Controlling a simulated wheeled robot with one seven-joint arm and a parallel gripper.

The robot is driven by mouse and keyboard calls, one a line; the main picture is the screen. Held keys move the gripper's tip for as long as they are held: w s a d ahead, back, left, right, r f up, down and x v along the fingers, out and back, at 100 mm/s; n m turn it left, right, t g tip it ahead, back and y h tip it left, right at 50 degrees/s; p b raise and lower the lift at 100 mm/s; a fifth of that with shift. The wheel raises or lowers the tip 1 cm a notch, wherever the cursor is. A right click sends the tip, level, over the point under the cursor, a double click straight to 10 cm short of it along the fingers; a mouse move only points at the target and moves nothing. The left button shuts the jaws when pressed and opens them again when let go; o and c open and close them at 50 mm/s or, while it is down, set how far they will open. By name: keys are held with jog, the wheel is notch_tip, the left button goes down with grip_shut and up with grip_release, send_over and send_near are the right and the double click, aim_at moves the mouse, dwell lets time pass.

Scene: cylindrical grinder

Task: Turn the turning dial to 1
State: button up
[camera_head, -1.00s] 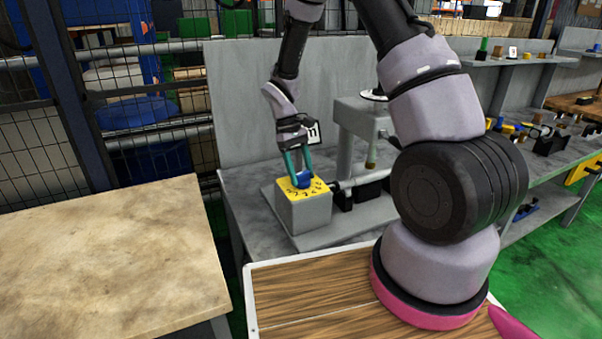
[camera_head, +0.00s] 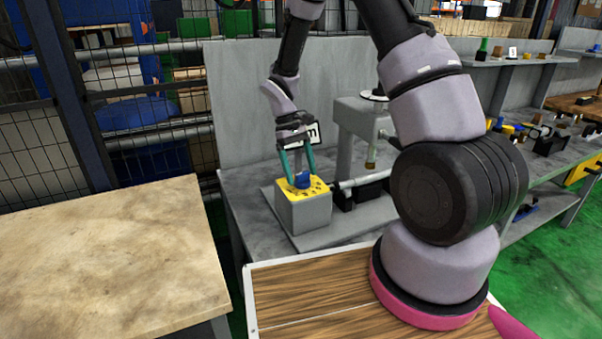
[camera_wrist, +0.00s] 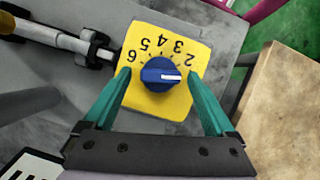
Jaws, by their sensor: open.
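The turning dial is a blue knob (camera_head: 302,181) on a yellow numbered plate (camera_head: 290,193), on top of a grey box (camera_head: 304,213). In the wrist view the knob (camera_wrist: 158,73) has a white pointer mark aimed to the right, just below the 2. The numbers 2 to 6 show on the plate (camera_wrist: 155,104); I cannot make out a 1, and the right finger covers part of that edge. My gripper (camera_wrist: 160,75) is open, its teal fingers on either side of the knob with gaps between. It also shows in the head view (camera_head: 301,177), above the plate.
A grey machine (camera_head: 362,118) with a horizontal shaft (camera_head: 362,180) stands just right of the dial box. A wooden-topped table (camera_head: 105,265) is at the left. A grey panel (camera_head: 245,100) rises behind the bench.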

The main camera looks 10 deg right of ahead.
jog(key=v, duration=1)
jog(key=shift+a, duration=0.1)
jog(key=s+d+r+m+t+y, duration=0.2)
jog(key=s+d+r+m+t, duration=0.15)
jog(key=s+r, duration=0.55)
jog(key=s+d+r+m+t+y, duration=0.1)
jog(key=s+d+r+m+t, duration=0.25)
jog(key=r, duration=0.85)
jog(key=s+d+r+m+t, duration=0.1)
jog(key=s+r+m+t, duration=0.1)
jog(key=s, duration=0.6)
jog(key=shift+s+r+t+y, duration=0.4)
jog(key=shift+r+t, duration=0.4)
jog(key=shift+t, duration=0.3)
jog(key=shift+w+d, duration=0.1)
